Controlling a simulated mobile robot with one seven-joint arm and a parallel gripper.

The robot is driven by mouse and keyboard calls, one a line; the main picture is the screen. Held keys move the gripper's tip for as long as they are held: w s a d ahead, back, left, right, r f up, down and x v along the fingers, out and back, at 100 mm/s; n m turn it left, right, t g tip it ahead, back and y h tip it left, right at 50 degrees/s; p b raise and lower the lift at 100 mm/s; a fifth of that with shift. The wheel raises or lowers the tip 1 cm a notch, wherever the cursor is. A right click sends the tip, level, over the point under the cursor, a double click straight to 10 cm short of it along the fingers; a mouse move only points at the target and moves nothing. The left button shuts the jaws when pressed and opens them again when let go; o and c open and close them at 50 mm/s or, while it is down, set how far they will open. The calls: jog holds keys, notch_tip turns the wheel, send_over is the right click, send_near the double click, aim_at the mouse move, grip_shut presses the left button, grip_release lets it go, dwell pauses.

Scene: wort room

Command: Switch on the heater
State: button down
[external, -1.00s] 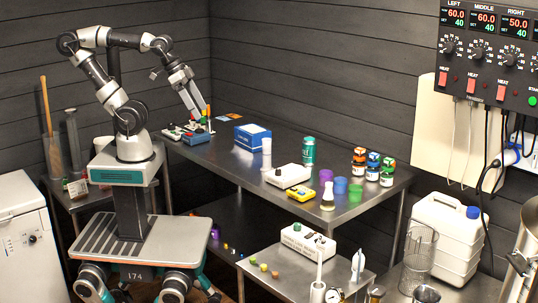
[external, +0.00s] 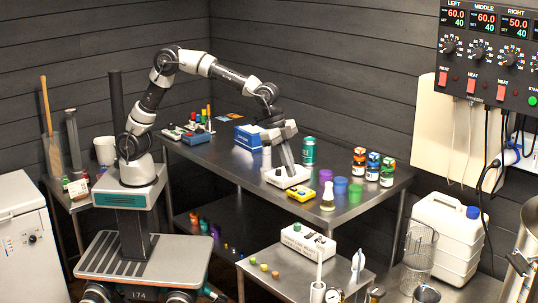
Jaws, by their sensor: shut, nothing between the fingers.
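A white box-shaped device (external: 287,178) with small dark controls on top sits on the steel table; it may be the heater, but I cannot read a label on it. My gripper (external: 290,171) is shut and empty, pointing down at the top of this device. I cannot tell whether the fingertips touch it, and the gripper hides part of its top. A control panel (external: 490,60) on the right wall has dials, lit displays and red switches marked HEAT (external: 472,86). My gripper is far from this panel.
On the steel table (external: 225,168), a yellow device (external: 302,191), a flask (external: 328,196), purple, blue and green cups, a green can (external: 309,151) and several jars stand near my gripper. A lower cart (external: 285,278) stands in front.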

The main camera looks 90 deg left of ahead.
jog(key=w+d+f+m, duration=0.1)
jog(key=w+d+f, duration=0.2)
jog(key=f, duration=0.2)
jog(key=shift+w+f+b, duration=0.15)
jog(key=shift+f+b, duration=0.25)
jog(key=b, duration=0.1)
send_near(312, 233)
jog(key=x, duration=0.5)
jog(key=shift+w+d+f, duration=0.1)
jog(key=shift+d, duration=0.05)
jog(key=shift+w+f, duration=0.1)
jog(key=shift+f, duration=0.2)
